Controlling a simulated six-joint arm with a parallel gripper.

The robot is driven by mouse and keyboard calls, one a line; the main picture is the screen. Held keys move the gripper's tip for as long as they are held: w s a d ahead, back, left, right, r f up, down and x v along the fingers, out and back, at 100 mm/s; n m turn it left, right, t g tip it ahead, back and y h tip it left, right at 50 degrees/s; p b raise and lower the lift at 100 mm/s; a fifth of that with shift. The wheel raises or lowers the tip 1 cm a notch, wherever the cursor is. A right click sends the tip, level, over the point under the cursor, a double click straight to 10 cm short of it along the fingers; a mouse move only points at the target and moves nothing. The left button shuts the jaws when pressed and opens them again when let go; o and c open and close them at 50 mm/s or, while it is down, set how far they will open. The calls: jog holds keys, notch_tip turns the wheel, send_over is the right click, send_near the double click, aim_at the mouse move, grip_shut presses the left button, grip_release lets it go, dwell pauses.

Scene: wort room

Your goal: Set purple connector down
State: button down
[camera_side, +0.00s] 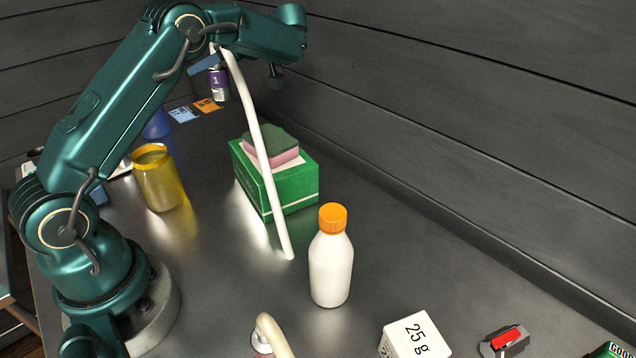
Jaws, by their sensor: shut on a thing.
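The purple connector (218,86) is a small upright cylinder with a purple band marked 1 and pale ends. It hangs below my arm at the upper left of the side view. A white hose (256,130) starts just above it, bends over and slopes down right to the metal table. My gripper (206,65) is shut on the connector near its top; a blue finger shows, and the rest is mostly hidden by the arm. Just below the connector in the picture lie an orange card (206,106) and a blue card (183,114). The connector's height above them is hard to tell.
A green box (300,187) with a pink and green sponge (272,148) stands behind the hose. A yellow jar (157,180), a white bottle (331,268) and a 25 g block (414,337) stand on the table (215,275). A dark wall runs along the right.

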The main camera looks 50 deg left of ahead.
jog(key=s+a+n+g+h, duration=0.3)
jog(key=s+a+n+g, duration=0.1)
jog(key=s+a, duration=0.55)
jog(key=shift+s+d+f, duration=0.1)
jog(key=shift+s+f, duration=0.05)
jog(key=shift+f, duration=2.35)
jog(key=shift+s+d+f, duration=0.1)
jog(key=shift+d+f, duration=0.05)
jog(key=shift+f, duration=2.4)
jog(key=shift+s+d+f, duration=0.1)
jog(key=shift+s+f, duration=0.05)
jog(key=shift+f, duration=2.35)
jog(key=shift+f, duration=0.1)
jog(key=c, duration=0.7)
grip_release()
jog(key=v, duration=0.7)
jog(key=shift+w+d, duration=0.2)
jog(key=shift+w, duration=0.05)
